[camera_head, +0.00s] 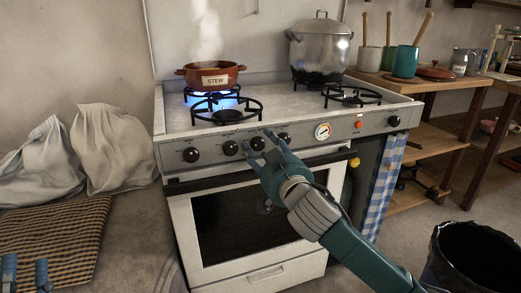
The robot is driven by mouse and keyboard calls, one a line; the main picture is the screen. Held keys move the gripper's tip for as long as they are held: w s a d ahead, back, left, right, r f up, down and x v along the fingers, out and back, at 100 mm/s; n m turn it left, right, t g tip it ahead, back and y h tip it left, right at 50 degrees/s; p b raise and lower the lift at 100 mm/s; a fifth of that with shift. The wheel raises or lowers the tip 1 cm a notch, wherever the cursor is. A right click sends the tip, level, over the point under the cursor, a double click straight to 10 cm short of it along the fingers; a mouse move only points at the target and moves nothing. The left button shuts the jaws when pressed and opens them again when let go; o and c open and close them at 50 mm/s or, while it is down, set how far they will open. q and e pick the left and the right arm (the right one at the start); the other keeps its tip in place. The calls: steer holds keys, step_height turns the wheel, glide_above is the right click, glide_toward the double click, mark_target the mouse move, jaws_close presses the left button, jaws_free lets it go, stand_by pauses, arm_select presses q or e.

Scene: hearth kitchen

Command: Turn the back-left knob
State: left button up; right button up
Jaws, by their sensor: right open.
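The white stove's grey front panel (345,131) carries a row of black knobs. From the left they are the first knob (191,154), the second knob (230,148), a third knob (258,143) and a fourth knob (284,138). Their labels are too small to read. My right gripper (257,139) is open in front of the panel, its fingertips appearing on either side of the third knob; I cannot tell whether they touch it. A blue flame burns at the back-left burner (228,97) under a stew pot (214,80). My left gripper (25,270) is low at the left, fingers apart.
A lidded steel pot (319,52) stands at the back right of the stove. White sacks (112,147) lie left, and a black bin (475,262) stands lower right.

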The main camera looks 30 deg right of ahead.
steer(key=shift+w+d, duration=0.1)
steer(key=shift+w, duration=0.25)
steer(key=c, duration=1.2)
